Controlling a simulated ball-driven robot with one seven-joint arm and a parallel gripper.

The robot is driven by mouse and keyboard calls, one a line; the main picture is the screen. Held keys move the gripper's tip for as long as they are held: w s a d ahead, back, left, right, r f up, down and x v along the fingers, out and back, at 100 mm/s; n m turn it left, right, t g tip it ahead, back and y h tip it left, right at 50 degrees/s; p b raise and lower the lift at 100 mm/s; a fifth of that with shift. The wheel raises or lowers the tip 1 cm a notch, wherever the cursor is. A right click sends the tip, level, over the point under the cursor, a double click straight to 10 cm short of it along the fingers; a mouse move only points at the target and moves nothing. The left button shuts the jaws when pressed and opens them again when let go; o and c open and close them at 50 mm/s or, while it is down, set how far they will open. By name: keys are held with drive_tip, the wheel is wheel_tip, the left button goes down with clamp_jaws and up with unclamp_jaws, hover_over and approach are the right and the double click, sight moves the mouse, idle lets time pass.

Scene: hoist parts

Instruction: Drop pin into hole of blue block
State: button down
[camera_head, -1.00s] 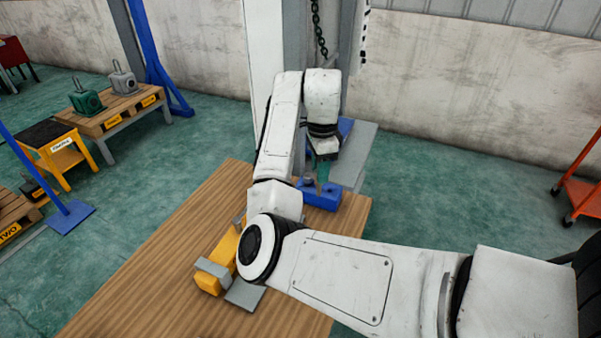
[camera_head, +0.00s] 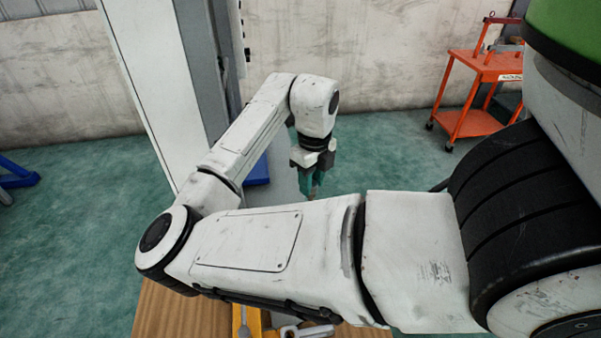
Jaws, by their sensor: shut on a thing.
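My gripper (camera_head: 312,182), with teal fingers, points down near the middle of the picture, behind my forearm. It is shut on the pin, which is too small and too covered to make out clearly. The blue block with the hole cannot be made out now; my forearm covers that part of the table. I cannot tell how the pin stands relative to the hole.
The wooden table (camera_head: 165,315) shows at the bottom, with a yellow part (camera_head: 250,322) and a grey metal part (camera_head: 308,330) under my arm. A blue piece (camera_head: 258,170) shows by the pale column (camera_head: 140,75). An orange cart (camera_head: 475,90) stands back right; floor before it is clear.

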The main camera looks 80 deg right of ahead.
sight(311, 199)
drive_tip(key=shift+f+b, duration=2.45)
drive_tip(key=shift+f, duration=0.8)
drive_tip(key=shift+f+b, duration=2.25)
drive_tip(key=shift+f, duration=0.75)
drive_tip(key=c, duration=0.7)
unclamp_jaws()
wheel_tip(311, 199, up, 11)
drive_tip(key=shift+s+d+f+b, duration=0.1)
drive_tip(key=shift+d+b, duration=0.05)
drive_tip(key=shift+b, duration=0.15)
